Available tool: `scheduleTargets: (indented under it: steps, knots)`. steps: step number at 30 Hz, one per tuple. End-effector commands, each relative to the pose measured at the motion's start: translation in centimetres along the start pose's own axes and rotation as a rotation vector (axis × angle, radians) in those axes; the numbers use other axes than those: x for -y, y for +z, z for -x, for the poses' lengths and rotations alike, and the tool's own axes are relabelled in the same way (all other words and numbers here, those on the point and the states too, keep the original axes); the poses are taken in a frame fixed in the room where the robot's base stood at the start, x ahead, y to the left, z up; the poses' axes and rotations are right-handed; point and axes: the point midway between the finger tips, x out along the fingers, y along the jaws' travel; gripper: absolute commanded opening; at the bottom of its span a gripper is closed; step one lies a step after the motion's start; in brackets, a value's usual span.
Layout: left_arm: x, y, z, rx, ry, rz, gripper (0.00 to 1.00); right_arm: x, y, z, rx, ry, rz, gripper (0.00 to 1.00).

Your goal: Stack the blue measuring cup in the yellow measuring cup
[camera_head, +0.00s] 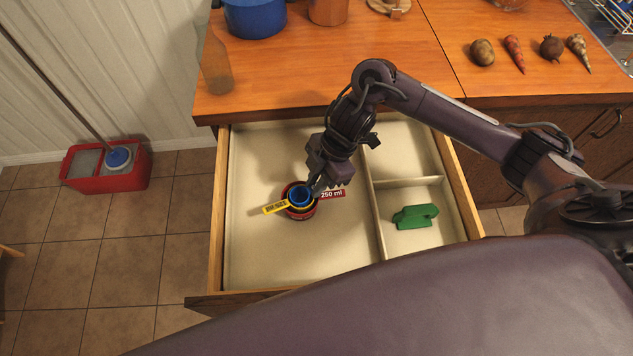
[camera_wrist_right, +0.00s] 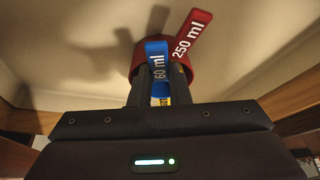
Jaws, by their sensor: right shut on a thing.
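My right gripper (camera_head: 315,187) is over the left compartment of the drawer. It is shut on the handle of the blue measuring cup (camera_head: 300,194); the handle reads "60 ml" in the right wrist view (camera_wrist_right: 157,52). The blue cup's bowl appears within the rim of the yellow measuring cup, whose yellow handle (camera_head: 273,208) points left. I cannot tell how deep the blue cup sits. The yellow cup is nested in the red measuring cup (camera_head: 301,214), whose "250 ml" handle points right. My left gripper is not in view.
The open drawer (camera_head: 250,262) has a large left compartment, mostly bare around the cups. A divider (camera_head: 375,215) stands to their right. A green object (camera_head: 414,216) lies in the lower right compartment. The wooden counter (camera_head: 420,75) rises behind the drawer, with a bottle (camera_head: 216,66) near its left edge.

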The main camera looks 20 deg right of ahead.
Motion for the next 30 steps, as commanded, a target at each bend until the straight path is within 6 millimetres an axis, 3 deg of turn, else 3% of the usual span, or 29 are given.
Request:
scheduleTargets:
  steps: [22,23,24,27,30]
  knots:
    - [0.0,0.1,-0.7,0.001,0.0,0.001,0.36,0.4,1.0,-1.9,0.009,-0.01,-0.007,0.0]
    - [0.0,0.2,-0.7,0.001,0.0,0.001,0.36,0.4,1.0,-1.9,0.01,-0.01,-0.006,0.19]
    - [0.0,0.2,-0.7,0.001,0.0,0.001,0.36,0.4,1.0,-1.9,0.01,-0.01,-0.006,0.24]
    - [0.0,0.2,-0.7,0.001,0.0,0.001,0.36,0.4,1.0,-1.9,0.01,-0.01,-0.006,0.37]
    - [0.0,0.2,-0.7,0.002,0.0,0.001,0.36,0.4,1.0,-1.9,0.011,-0.011,-0.006,0.38]
